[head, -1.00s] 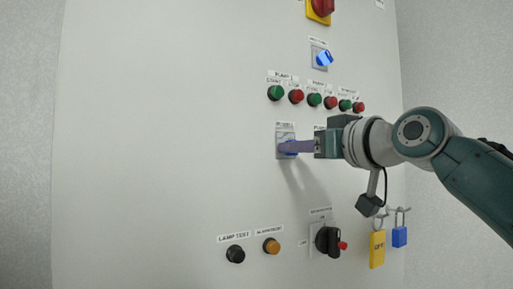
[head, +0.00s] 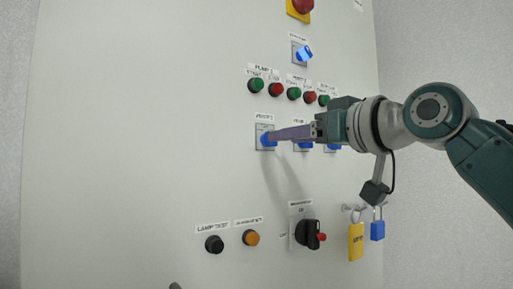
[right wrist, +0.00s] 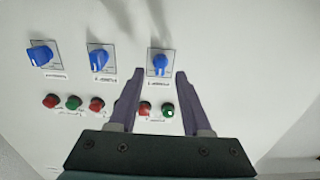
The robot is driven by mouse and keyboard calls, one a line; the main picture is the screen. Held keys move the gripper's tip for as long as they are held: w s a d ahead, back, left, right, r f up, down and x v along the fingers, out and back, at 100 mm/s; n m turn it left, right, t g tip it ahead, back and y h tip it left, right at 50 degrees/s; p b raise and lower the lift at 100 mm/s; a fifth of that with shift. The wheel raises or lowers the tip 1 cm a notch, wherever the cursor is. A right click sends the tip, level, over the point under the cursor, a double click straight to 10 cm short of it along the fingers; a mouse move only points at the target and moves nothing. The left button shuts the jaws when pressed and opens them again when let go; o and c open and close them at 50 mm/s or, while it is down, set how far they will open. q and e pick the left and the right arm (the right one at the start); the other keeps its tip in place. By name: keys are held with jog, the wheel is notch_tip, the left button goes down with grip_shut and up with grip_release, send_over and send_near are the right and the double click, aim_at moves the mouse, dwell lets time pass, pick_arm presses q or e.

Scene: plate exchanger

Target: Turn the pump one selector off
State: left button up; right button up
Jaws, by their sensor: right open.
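The pump one selector is a blue knob (head: 267,140) on a grey plate, the leftmost of a row of blue selectors in the head view. In the right wrist view the knob (right wrist: 160,64) stands nearly upright in the picture, with a white mark near its lower end. My right gripper (head: 271,136) reaches in from the right, its fingertips close to the knob. In the right wrist view the gripper (right wrist: 159,74) is open, one purple finger on each side of the knob's lower end, with gaps and nothing held. Contact cannot be told. My left gripper is not seen.
Two other blue selectors (right wrist: 98,58) (right wrist: 40,56) sit alongside. Green and red buttons (head: 255,85) run above in the head view. Below are a black lamp test button (head: 214,244), an amber button (head: 251,238), a black rotary switch (head: 307,234) and padlocks (head: 356,242).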

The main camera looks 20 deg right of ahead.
jog(key=b+v, duration=0.3)
jog(key=v, duration=0.3)
dwell(0.3)
